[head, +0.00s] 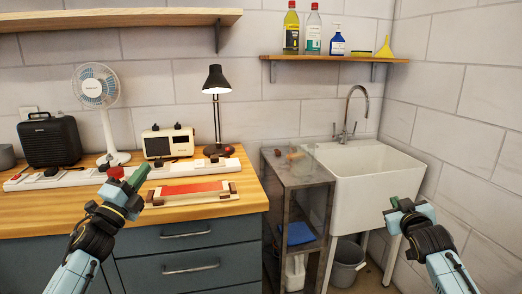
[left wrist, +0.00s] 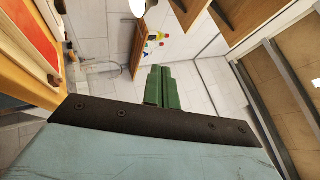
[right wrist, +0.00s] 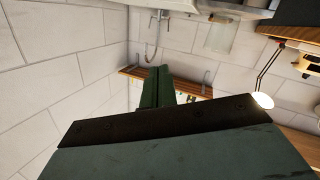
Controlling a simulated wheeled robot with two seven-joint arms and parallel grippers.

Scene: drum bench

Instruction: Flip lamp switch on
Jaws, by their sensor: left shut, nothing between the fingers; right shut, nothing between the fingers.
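A desk lamp with a black shade (head: 216,79) and a thin grey stem stands at the back right of the wooden worktop. The underside of its shade looks bright white, and this also shows in the right wrist view (right wrist: 262,100). A small red spot (head: 228,149) shows at its dark base; I cannot tell whether this is the switch. My left gripper (head: 136,178) is shut and empty, with green fingers, above the front left of the worktop, apart from the lamp. My right gripper (head: 393,202) is shut and empty, in front of the sink, far from the lamp.
A long white power strip (head: 75,178), a red-topped tray (head: 190,190), a cream box device (head: 168,143), a fan (head: 98,88) and a black speaker (head: 50,140) occupy the worktop. A metal side table (head: 300,172) and white sink (head: 362,180) stand to the right.

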